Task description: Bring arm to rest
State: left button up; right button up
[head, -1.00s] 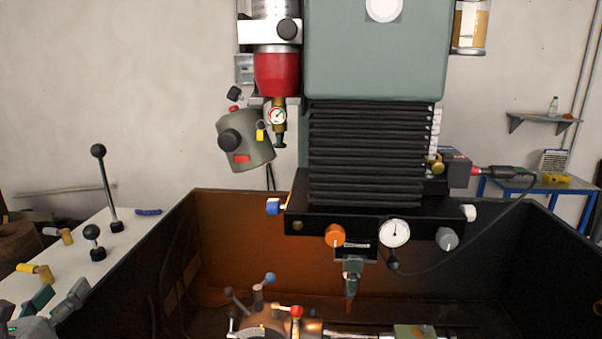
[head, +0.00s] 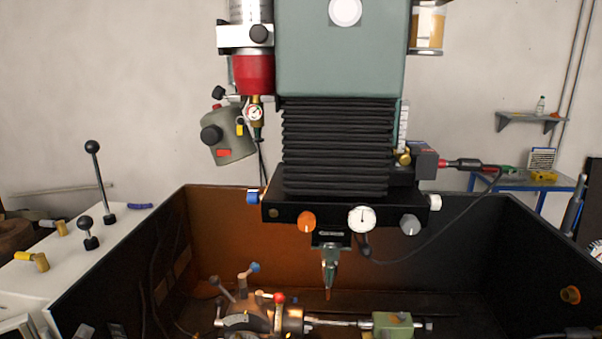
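My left gripper (head: 101,330) is at the bottom left edge, mostly cut off by the frame. Two grey tips show with a gap between them and nothing held there. Grey and dark parts at the right edge (head: 573,204) look like part of my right arm; its fingertips are not clear. The indexing chuck (head: 250,322) lies in the machine tray at bottom centre, with a red-knobbed lever, a blue-knobbed lever and grey handles. Neither gripper touches it.
The machine head (head: 340,45) with bellows and a dial gauge (head: 361,218) hangs above the chuck. A green tailstock block (head: 392,326) is to its right. Dark tray walls (head: 110,270) surround the work area.

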pick_arm(q)
jog(key=s+d+f+n+g, duration=0.4)
jog(key=s+f+n, duration=0.15)
jog(key=f, duration=0.25)
jog(key=s+d+f+n+g, duration=0.3)
jog(key=s+f+n, duration=0.1)
jog(key=f+n, duration=0.3)
jog(key=s+d+f+n+g+h, duration=0.5)
jog(key=s+d+f+n, duration=0.2)
jog(key=s+d+n, duration=0.4)
notch_tip(320, 180, down, 29)
jog(key=d+m+g+b, duration=0.1)
jog(key=m+b, duration=0.2)
jog(key=b, duration=0.2)
jog(key=s+a+f+g+b, duration=0.1)
jog(key=s+a+f+b, duration=0.2)
jog(key=s+f, duration=1.4)
notch_tip(320, 180, down, 4)
jog(key=shift+s+f+b, duration=0.15)
jog(key=shift+b, duration=0.5)
pick_arm(e)
notch_tip(320, 180, down, 9)
jog(key=d, duration=0.1)
jog(key=shift+s+f, duration=0.15)
jog(key=shift+s, duration=0.25)
